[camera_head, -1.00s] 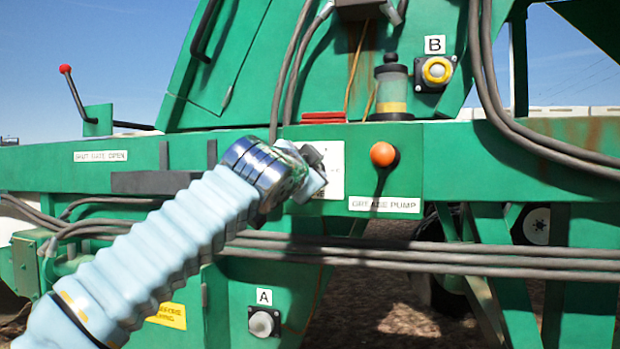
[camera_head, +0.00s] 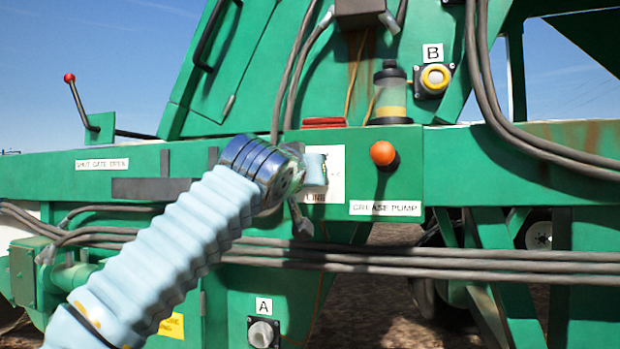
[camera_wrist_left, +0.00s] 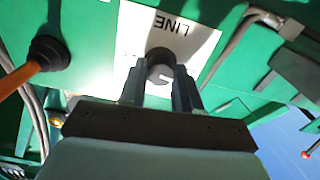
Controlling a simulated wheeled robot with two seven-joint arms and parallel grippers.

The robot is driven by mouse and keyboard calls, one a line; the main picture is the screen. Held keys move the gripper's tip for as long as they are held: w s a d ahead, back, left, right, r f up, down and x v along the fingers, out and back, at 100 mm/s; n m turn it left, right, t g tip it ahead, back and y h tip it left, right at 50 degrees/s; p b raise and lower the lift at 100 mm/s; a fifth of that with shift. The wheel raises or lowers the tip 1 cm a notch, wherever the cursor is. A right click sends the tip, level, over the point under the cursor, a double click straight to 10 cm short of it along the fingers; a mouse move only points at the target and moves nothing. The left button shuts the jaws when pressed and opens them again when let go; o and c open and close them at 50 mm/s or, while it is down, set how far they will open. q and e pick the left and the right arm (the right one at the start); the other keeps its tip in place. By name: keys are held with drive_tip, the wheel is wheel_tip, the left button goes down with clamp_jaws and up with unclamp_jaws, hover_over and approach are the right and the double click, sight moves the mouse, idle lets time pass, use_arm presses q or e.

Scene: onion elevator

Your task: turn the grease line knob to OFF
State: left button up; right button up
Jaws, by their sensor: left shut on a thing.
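The grease line knob (camera_wrist_left: 160,62) is a dark round knob on a white label plate (camera_wrist_left: 196,38), seen in the left wrist view. The word LINE reads upside down there; the other plate marks are too washed out to read. A pale mark shows on the knob's face. My left gripper (camera_wrist_left: 160,88) is shut on the knob, one finger on each side. In the head view my left gripper (camera_head: 309,194) is at the white plate (camera_head: 334,168), with one finger higher and one lower. It hides the knob and much of the plate there. My right gripper is not in view.
Right of the plate is an orange ball-topped GREASE PUMP lever (camera_head: 383,153). Hoses (camera_head: 430,258) run just below the gripper. Button B (camera_head: 435,78) is at upper right, knob A (camera_head: 263,333) below. A grease reservoir (camera_head: 391,95) stands above the beam.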

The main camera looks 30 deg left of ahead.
use_arm(q)
drive_tip(key=shift+w+f+n, duration=0.1)
drive_tip(key=shift+f+n, duration=0.1)
drive_tip(key=shift+n, duration=0.7)
drive_tip(key=o, duration=1.1)
drive_tip(key=shift+c, duration=0.2)
drive_tip(key=shift+r, duration=0.1)
drive_tip(key=b+v, duration=0.2)
drive_tip(key=v, duration=1.2)
